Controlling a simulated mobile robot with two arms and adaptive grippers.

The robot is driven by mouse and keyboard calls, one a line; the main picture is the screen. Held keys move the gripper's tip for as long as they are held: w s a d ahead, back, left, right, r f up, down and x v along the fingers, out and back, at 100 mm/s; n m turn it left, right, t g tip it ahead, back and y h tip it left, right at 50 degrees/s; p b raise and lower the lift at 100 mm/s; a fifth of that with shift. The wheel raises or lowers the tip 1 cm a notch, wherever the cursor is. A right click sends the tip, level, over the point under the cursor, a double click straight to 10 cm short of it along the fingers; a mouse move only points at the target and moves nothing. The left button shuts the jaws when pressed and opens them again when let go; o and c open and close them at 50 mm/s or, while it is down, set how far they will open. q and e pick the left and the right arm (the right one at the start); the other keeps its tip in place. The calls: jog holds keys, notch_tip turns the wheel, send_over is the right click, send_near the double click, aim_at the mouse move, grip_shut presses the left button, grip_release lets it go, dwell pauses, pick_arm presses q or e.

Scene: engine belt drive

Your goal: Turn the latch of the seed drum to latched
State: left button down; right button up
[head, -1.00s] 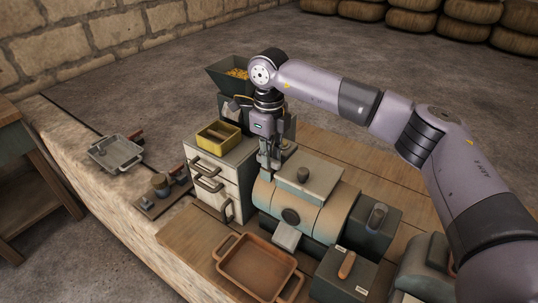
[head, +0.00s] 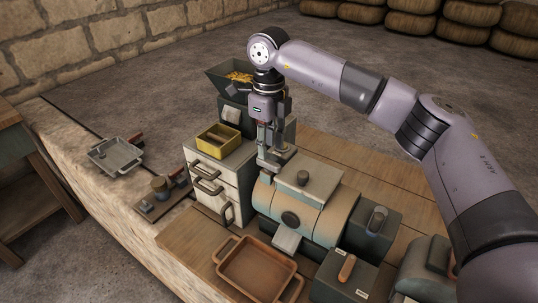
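The seed drum appears to be the teal and tan cylinder (head: 320,222) lying on the wooden bench, with a flat pale lid (head: 318,181) and a dark knob on top. I cannot tell for sure which part is the latch. My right gripper (head: 274,161) points down just behind and left of the lid, beside the drum's left end. Its fingertips are small and overlap parts behind them, so its opening and any contact are unclear. My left gripper is out of view.
A drawer cabinet (head: 207,172) with a yellow box (head: 219,139) on it stands left of the drum. A hopper with yellow grain (head: 238,77) is behind. A brown tray (head: 257,270) lies in front, dark boxes (head: 345,277) to the right.

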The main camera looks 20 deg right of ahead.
aim_at(269, 161)
notch_tip(269, 161, up, 7)
jog(key=shift+r, duration=0.2)
dwell(0.5)
